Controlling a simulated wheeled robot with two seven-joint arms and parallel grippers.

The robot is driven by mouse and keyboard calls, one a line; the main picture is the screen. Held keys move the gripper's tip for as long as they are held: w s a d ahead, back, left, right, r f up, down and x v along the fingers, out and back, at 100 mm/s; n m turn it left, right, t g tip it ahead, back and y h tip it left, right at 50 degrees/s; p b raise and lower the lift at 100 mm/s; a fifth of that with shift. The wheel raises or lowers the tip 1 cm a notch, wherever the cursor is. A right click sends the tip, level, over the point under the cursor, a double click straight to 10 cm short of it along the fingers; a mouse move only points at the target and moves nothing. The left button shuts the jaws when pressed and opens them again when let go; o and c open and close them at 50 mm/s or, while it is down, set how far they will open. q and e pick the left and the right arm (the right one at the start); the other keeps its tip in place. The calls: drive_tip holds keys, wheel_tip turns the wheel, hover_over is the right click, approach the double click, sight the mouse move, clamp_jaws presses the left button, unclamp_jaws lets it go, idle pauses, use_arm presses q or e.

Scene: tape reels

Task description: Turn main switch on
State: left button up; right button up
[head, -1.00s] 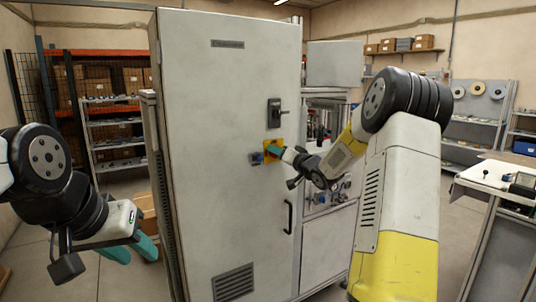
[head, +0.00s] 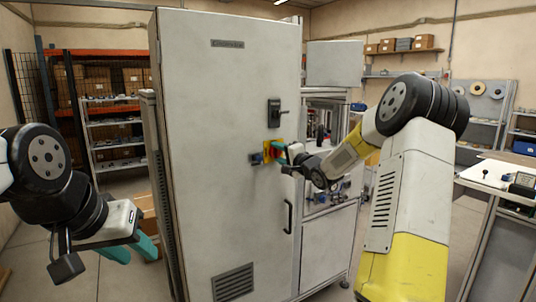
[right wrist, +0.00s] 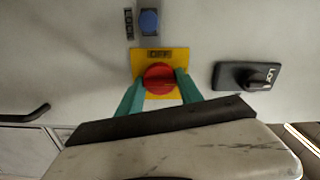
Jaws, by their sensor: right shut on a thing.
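The main switch is a red rotary knob (right wrist: 159,78) on a yellow plate (right wrist: 180,56), mounted on the door of the grey cabinet (head: 225,130). In the head view the red knob (head: 275,146) shows just left of my right gripper (head: 281,153). In the right wrist view the teal fingers of my right gripper (right wrist: 160,92) are on both sides of the knob, shut on it.
A blue button (right wrist: 149,21) sits beside the plate. A black door latch (head: 274,112) is above the switch, and a black handle (head: 288,216) is below it. A bench (head: 495,180) stands at the right.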

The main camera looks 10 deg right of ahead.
drive_tip(key=shift+d+m, duration=0.1)
drive_tip(key=shift+m, duration=0.2)
drive_tip(key=o, duration=1.4)
drive_tip(key=shift+s, duration=0.1)
drive_tip(key=v, duration=0.7)
drive_tip(key=shift+s, duration=0.25)
